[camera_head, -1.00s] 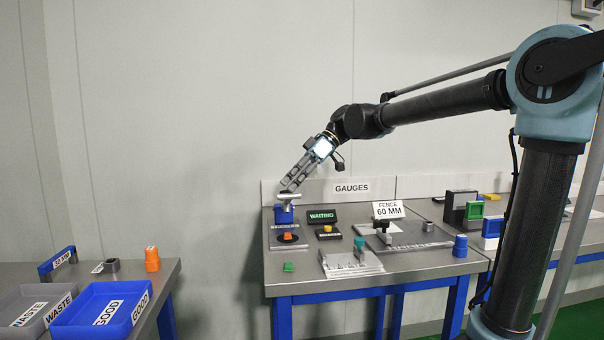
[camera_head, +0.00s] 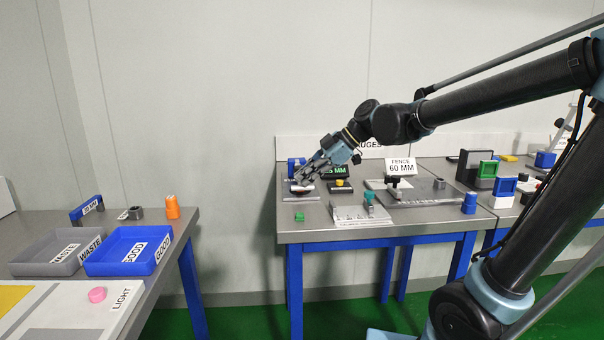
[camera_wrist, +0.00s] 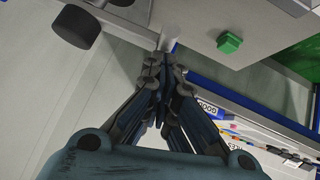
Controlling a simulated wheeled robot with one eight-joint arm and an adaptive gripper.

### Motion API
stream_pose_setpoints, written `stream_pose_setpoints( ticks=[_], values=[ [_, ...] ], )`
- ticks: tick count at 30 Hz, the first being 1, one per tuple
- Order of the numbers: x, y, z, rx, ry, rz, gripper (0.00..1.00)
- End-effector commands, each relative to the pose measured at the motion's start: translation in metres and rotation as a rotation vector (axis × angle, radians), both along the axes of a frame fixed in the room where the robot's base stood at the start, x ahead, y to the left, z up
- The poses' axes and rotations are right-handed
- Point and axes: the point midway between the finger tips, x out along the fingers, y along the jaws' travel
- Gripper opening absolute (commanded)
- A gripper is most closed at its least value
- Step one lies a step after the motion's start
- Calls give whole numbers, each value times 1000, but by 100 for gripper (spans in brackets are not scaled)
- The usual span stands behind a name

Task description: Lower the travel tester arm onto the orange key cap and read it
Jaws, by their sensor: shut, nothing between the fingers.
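The travel tester stands at the left of the gauge table, with a blue post (camera_head: 292,168) and a grey base. Its arm is down low, mostly behind my gripper (camera_head: 303,181). My gripper is shut and empty at the tester arm; touching cannot be told. The orange key cap is hidden under the arm and gripper. The display (camera_head: 339,171) beside it is lit green, with its left part covered; "5 MM" can be read. In the wrist view, my shut fingers (camera_wrist: 165,60) are close to a pale rod (camera_wrist: 168,38).
A green block (camera_head: 299,217) lies on the table's front left, also seen in the wrist view (camera_wrist: 229,42). A yellow button (camera_head: 340,184), a teal-topped gauge (camera_head: 369,198) and the fence plate (camera_head: 425,190) stand to the right. Blue (camera_head: 128,268) and grey trays occupy the left bench.

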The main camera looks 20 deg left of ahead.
Motion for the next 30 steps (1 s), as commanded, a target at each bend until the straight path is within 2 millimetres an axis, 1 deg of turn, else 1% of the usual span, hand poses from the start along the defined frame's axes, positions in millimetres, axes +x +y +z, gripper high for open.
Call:
stream_pose_setpoints(
  ticks=[1,12,17,20,25,26,30],
  values=[
    [-1,-2,-3,-3,-2,0,0],
    [-1,-4,-5,-6,-3,-1,0],
    [-1,-5,0,-6,-3,-2,0],
    [-2,-5,10,-4,-3,-1,0],
    [-5,-6,37,0,-3,-2,0],
    [-4,-9,42,1,-3,-3,0],
    [1,-30,61,1,-1,-7,0]
  ],
)
